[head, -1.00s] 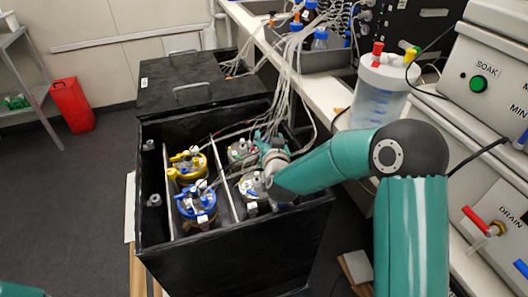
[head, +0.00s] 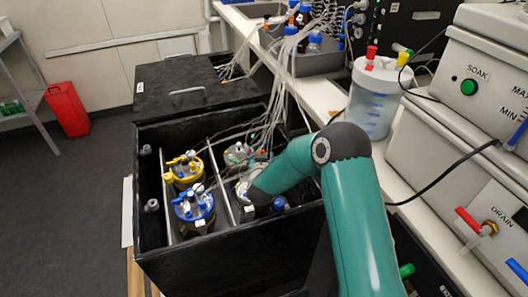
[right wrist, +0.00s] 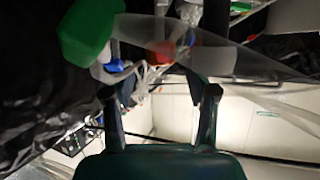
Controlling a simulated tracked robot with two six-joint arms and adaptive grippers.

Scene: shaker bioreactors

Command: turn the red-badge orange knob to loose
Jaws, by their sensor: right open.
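My right gripper (right wrist: 160,92) is open in the right wrist view, its two fingers apart. A small orange-red part (right wrist: 160,51) shows beyond the gap between them, partly behind a translucent strip; I cannot tell whether it is the red-badge orange knob. In the head view my right arm reaches into the open black box (head: 240,252), and its gripper is hidden by the arm. The box holds a yellow-topped vessel (head: 184,170), a blue-topped vessel (head: 194,205) and a greenish vessel (head: 240,154). No red badge is legible. My left gripper is out of view.
A green block (right wrist: 90,30) looms close in the right wrist view. Thin tubes (head: 280,85) run from the box to the bench. A clear jug (head: 375,98) with red and yellow caps and the grey SOAK unit (head: 475,65) stand at the right.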

